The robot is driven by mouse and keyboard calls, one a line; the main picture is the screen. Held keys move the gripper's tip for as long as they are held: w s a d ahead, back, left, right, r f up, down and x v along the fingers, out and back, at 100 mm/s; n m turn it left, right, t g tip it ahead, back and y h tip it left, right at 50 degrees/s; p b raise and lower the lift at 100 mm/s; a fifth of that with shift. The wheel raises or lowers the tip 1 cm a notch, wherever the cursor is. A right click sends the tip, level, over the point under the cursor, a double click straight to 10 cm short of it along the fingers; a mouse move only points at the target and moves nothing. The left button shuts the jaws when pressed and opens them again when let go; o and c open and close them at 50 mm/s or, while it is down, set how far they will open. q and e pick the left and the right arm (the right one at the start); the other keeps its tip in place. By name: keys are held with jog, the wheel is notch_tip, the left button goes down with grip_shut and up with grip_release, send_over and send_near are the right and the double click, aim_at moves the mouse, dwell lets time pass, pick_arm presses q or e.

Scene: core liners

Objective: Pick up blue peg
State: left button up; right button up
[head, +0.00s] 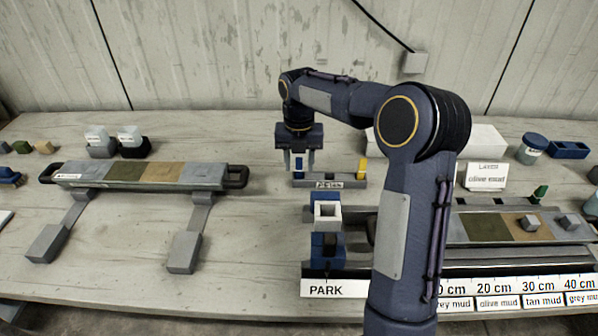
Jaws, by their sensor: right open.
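My right gripper (299,164) points down over the left part of a small grey peg rack (335,182) near the middle of the table. Its jaws are open. A blue peg (311,160) stands upright at the left part of the rack, right by the fingers. The fingers partly hide it, and I cannot tell whether they touch it. My left gripper is not in view.
A yellow peg (362,168) stands at the rack's right end. A blue and white fixture (328,213) stands in front, by the PARK label (327,289). A handled core tray (140,174) lies left. A green peg (541,192) is far right. Bare table lies left of the rack.

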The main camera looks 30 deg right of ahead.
grip_shut()
jog(key=shift+r, duration=0.1)
